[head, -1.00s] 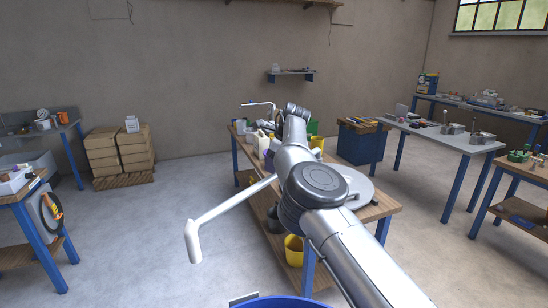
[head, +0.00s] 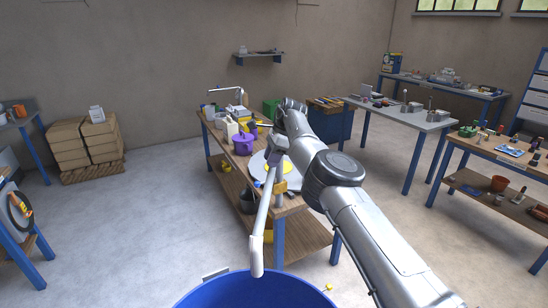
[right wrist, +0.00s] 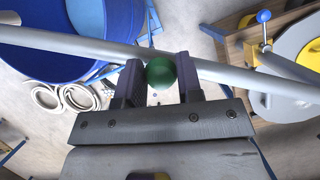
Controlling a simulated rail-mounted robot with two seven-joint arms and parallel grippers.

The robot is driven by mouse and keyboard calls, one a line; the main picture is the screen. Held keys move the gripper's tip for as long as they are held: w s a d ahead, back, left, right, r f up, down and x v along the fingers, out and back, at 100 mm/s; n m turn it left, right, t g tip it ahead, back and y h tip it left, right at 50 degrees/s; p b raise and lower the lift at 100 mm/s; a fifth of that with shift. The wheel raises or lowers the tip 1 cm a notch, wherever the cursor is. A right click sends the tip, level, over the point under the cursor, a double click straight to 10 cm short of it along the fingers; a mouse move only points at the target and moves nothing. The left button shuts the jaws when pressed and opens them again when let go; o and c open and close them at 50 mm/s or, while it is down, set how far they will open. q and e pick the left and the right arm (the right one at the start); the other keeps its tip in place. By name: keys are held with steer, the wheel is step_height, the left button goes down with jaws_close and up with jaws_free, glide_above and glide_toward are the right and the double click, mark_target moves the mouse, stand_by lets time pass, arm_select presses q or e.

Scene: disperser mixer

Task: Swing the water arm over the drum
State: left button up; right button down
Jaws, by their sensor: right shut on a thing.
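The water arm (head: 263,215) is a pale grey pipe with a downturned spout at its near end. The blue drum (head: 250,290) shows at the bottom of the head view, cut off by the frame. The spout's tip overlaps the drum's far rim; its height above the rim is unclear. In the right wrist view the pipe (right wrist: 60,40) crosses in front of the drum (right wrist: 45,65). My right gripper (right wrist: 159,82) is shut on a green ball knob (right wrist: 160,73) beside the pipe. In the head view this gripper (head: 276,150) is small and partly hidden. My left gripper is out of view.
Pale rings (right wrist: 75,97) lie on the floor by the drum. Open floor lies left.

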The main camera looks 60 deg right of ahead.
steer(key=c, duration=1.2)
jaws_free()
steer(key=o, duration=0.4)
steer(key=shift+r, duration=0.1)
steer(key=shift+p+v, duration=5.95)
steer(key=shift+v, duration=0.85)
steer(key=shift+s, duration=0.15)
